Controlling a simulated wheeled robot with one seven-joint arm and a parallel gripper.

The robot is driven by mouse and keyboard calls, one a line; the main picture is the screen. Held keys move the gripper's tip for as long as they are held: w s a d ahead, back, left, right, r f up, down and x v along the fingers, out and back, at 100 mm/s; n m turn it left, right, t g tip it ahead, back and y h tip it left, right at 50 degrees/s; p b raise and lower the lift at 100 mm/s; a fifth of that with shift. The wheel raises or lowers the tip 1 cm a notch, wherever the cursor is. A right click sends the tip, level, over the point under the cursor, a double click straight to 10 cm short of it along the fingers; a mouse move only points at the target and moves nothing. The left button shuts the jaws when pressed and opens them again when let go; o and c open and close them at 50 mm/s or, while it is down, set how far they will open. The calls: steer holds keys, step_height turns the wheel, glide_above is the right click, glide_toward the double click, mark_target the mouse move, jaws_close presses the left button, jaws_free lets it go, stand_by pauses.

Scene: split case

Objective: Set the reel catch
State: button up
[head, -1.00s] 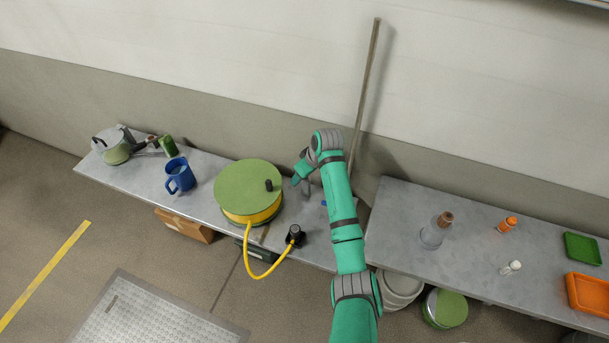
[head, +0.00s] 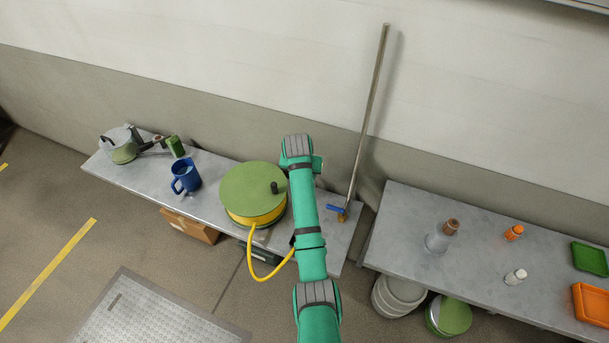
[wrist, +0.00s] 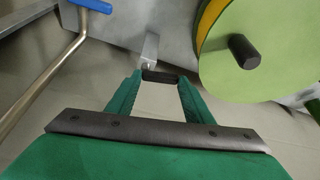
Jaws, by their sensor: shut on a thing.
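The reel (head: 250,190) is a green-topped drum with yellow cable wound beneath and a black knob (head: 274,187). It stands on the left bench, and its green top also fills the upper right of the wrist view (wrist: 280,60). My gripper (wrist: 163,76) is beside the reel, its two green fingers closed on a small dark piece. A light grey tab (wrist: 151,48) shows just beyond this piece. I cannot tell for sure that they are the catch. In the head view my own arm hides the fingertips and what they hold.
The right bench (head: 475,245) holds bottles and trays.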

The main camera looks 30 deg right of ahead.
steer(key=shift+w+d+m+h, duration=0.1)
steer(key=shift+w+m+h, duration=0.1)
steer(key=shift+m, duration=0.4)
steer(key=shift+w+m+h, duration=0.1)
steer(key=shift+m+h, duration=0.1)
steer(key=shift+m, duration=0.4)
steer(key=shift+g, duration=0.3)
steer(key=o, duration=1.1)
steer(key=shift+c, duration=0.2)
steer(key=shift+r, duration=0.1)
steer(key=v, duration=1)
steer(key=shift+r, duration=0.35)
steer(key=shift+s, duration=0.1)
